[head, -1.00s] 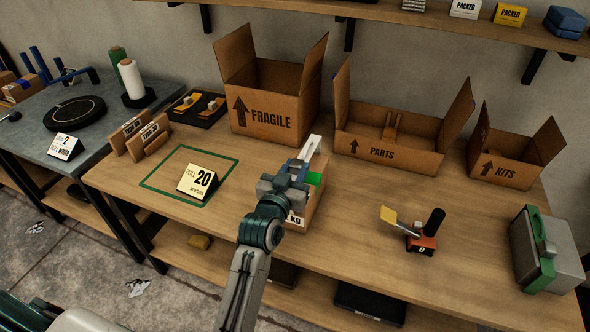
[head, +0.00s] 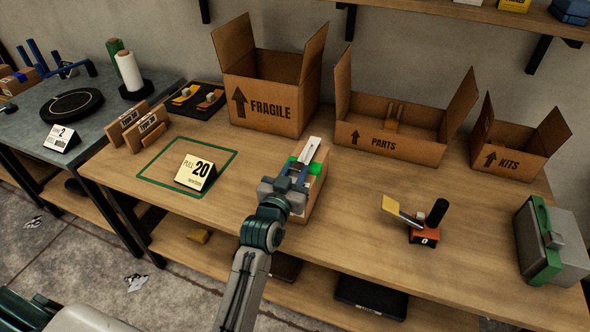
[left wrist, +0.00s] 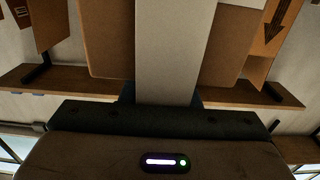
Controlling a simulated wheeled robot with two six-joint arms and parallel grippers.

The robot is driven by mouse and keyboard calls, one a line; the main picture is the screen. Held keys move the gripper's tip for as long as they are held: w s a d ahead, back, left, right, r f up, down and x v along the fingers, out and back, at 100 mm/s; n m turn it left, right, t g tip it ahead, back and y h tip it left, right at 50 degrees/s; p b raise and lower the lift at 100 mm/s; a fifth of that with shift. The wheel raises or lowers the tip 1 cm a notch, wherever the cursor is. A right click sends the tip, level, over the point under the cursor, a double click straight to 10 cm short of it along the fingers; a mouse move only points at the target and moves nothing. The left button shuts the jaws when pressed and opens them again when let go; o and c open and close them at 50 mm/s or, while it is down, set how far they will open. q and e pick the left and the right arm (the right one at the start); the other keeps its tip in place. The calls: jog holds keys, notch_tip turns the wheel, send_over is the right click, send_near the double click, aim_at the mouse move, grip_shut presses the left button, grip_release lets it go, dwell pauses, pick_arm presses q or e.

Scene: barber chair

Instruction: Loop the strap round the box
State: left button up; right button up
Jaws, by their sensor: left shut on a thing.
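A cardboard box (head: 314,197) stands near the front edge of the bench, partly hidden behind my left arm. My left gripper (head: 294,175) is over the top of the box, shut on a pale strap (head: 312,149). The strap's free length sticks out beyond the fingers toward the back. In the left wrist view the strap (left wrist: 168,50) runs straight out from between the fingers. A bright green patch (head: 295,164) shows beside the gripper at the box top. I cannot tell whether the strap touches the box. My right gripper is not in view.
Open cartons marked FRAGILE (head: 270,108), PARTS (head: 384,143) and KITS (head: 506,161) line the back. An orange-based tool (head: 424,236) and a green-grey case (head: 549,243) are right. Bench between is clear.

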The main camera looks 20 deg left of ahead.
pick_arm(q)
jog(key=shift+f, duration=0.2)
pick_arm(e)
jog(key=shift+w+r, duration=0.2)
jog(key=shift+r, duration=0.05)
pick_arm(q)
jog(key=o, duration=1)
jog(key=shift+o, duration=0.2)
jog(key=shift+s, duration=0.1)
jog(key=shift+s+f, duration=0.1)
jog(key=shift+s, duration=0.2)
jog(key=s+b, duration=0.1)
jog(key=s, duration=0.9)
jog(key=shift+a+b, duration=0.15)
jog(key=shift+b, duration=0.15)
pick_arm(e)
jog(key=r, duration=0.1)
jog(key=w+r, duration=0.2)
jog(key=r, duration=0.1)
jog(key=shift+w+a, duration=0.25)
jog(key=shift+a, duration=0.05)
